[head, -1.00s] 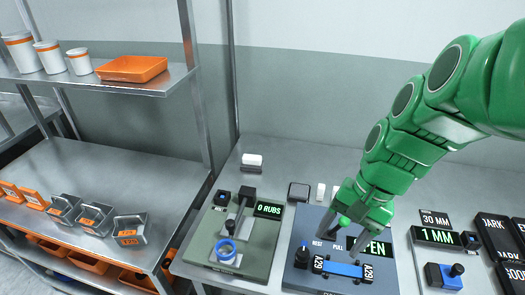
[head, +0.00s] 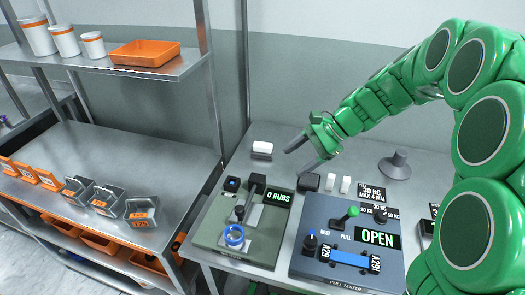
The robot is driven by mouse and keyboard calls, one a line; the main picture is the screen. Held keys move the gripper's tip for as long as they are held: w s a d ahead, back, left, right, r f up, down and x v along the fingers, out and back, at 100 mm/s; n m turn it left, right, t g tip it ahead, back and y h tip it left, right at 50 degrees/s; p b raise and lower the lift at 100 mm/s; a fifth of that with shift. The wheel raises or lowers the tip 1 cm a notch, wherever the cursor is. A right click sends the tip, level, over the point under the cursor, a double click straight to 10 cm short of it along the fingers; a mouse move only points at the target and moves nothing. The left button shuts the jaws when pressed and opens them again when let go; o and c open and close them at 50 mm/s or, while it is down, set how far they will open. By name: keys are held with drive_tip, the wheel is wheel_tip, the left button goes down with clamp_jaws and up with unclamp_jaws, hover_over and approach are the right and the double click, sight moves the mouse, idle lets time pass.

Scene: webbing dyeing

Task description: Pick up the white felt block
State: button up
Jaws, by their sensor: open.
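A white block (head: 262,146), which looks like the felt block, sits on a grey base at the back left of the table, near the shelf post. My gripper (head: 293,162) is open and empty, to the right of the white block and apart from it. Its two fingers point left and down toward the table. Two small upright white pieces (head: 338,184) stand to the right of the gripper, beside a dark square block (head: 309,181).
A green-grey rubbing device (head: 208,236) with a "0 RUBS" display stands in front of the white block. A blue-grey pull device (head: 320,225) reading "OPEN" stands right of it. A grey knobbed weight (head: 397,165) is at the back. Metal shelving (head: 150,158) borders the left.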

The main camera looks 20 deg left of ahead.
drive_tip(key=w+a+f+m+y, duration=0.1)
drive_tip(key=w+a+f+m, duration=0.15)
drive_tip(key=w, duration=0.35)
drive_tip(key=w+a+f+m+y, duration=0.1)
drive_tip(key=w+a+f+y, duration=0.15)
drive_tip(key=w, duration=0.35)
drive_tip(key=m+t+y, duration=0.2)
drive_tip(key=m, duration=0.3)
approach(265, 144)
drive_tip(key=x, duration=0.3)
drive_tip(key=shift+s+a+f, duration=0.1)
drive_tip(key=shift+s, duration=0.05)
drive_tip(key=shift+x, duration=3.9)
drive_tip(key=shift+f, duration=0.1)
drive_tip(key=shift+c, duration=0.2)
drive_tip(key=c, duration=1)
drive_tip(key=shift+c, duration=0.2)
